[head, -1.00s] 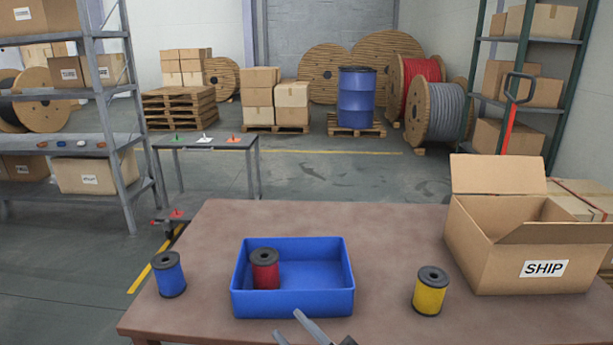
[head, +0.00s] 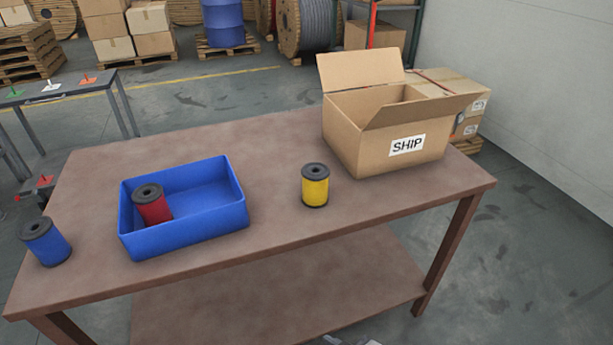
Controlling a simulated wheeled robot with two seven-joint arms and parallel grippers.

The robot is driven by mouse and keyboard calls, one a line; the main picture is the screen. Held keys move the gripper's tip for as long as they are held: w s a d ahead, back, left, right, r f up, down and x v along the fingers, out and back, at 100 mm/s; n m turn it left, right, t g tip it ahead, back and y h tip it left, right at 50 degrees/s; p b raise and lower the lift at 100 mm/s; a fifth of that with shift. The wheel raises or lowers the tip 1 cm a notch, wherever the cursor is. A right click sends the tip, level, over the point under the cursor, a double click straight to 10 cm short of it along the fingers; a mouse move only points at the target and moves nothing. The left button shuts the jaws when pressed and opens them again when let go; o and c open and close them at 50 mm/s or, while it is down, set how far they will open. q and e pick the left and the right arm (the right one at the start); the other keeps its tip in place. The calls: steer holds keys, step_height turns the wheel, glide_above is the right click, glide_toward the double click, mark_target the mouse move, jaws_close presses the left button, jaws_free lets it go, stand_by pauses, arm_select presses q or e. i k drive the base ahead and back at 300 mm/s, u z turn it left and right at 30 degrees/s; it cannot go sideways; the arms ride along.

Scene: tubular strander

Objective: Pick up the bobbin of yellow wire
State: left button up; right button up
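The bobbin of yellow wire (head: 315,188) stands upright on the brown table (head: 275,150), with black flanges at top and bottom. It is between the blue tray (head: 190,238) and the open cardboard box marked SHIP (head: 368,148), touching neither. Only a small grey piece of what seems to be my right gripper (head: 345,341) shows at the bottom edge, in front of the table and well below the yellow bobbin. Its fingers are mostly cut off, so its opening is hidden. My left gripper is not in view.
A red bobbin (head: 152,205) is in the blue tray. A blue bobbin (head: 46,242) stands near the table's left end. The table top around the yellow bobbin is clear. A lower shelf (head: 280,285) lies under the table. Open floor is at the right.

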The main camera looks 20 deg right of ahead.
mark_target(315, 175)
steer(key=u, duration=0.05)
steer(key=k, duration=0.5)
steer(key=z, duration=1.25)
steer(key=i, duration=0.65)
steer(key=u, duration=0.75)
